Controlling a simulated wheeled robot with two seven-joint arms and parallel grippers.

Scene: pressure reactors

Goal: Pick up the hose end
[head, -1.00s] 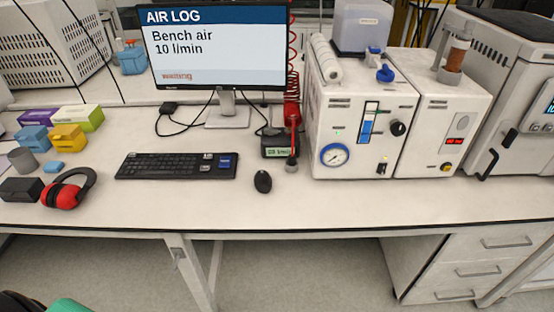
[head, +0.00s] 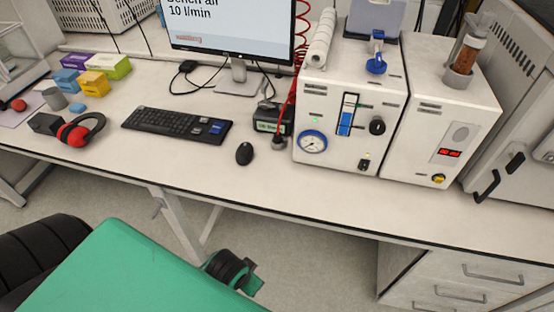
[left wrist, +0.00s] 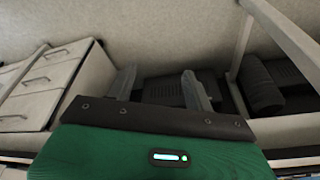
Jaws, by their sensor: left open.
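A red coiled hose (head: 301,42) hangs behind the right edge of the monitor. Its straight lower end (head: 285,106) comes down beside a small dark box with a green display and meets a small grey stand (head: 278,143) on the bench. How the end sits in the stand is too small to tell. My left arm comes in low in the head view, below the bench's front edge; its fingers are not clear there. In the left wrist view my left gripper (left wrist: 158,88) has its two fingers apart with nothing between them. My right gripper is not in view.
The white reactor unit (head: 350,100) stands right of the hose end. The dark display box (head: 270,118) is close beside it. A mouse (head: 244,153) and keyboard (head: 178,124) lie to the left. The bench front there is clear. Drawers (head: 465,275) are below right.

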